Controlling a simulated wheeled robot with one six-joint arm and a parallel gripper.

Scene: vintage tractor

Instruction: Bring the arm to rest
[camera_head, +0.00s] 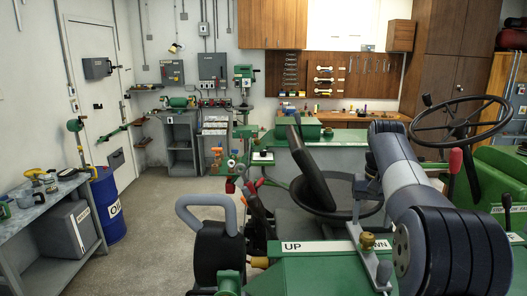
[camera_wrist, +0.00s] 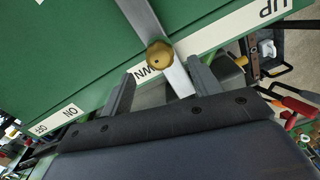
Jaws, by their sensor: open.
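My gripper (camera_wrist: 160,70) shows in the wrist view with its two grey fingers apart. A metal lever with a brass knob (camera_wrist: 158,55) lies in line with the gap between the fingertips. I cannot tell how far it is from them, and no finger is seen closed on it. In the head view the brass knob (camera_head: 367,241) stands by the UP and DOWN label strip (camera_head: 310,246) on a green housing (camera_head: 315,272). My blue-grey arm (camera_head: 396,165) rises at the right. I cannot make out its fingertips in the head view.
A steering wheel (camera_head: 462,124) stands at the right, and a dark seat-like part (camera_head: 311,170) at the middle. A blue drum (camera_head: 107,205) and a workbench (camera_head: 40,200) stand at the left. The grey floor (camera_head: 160,240) between is clear.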

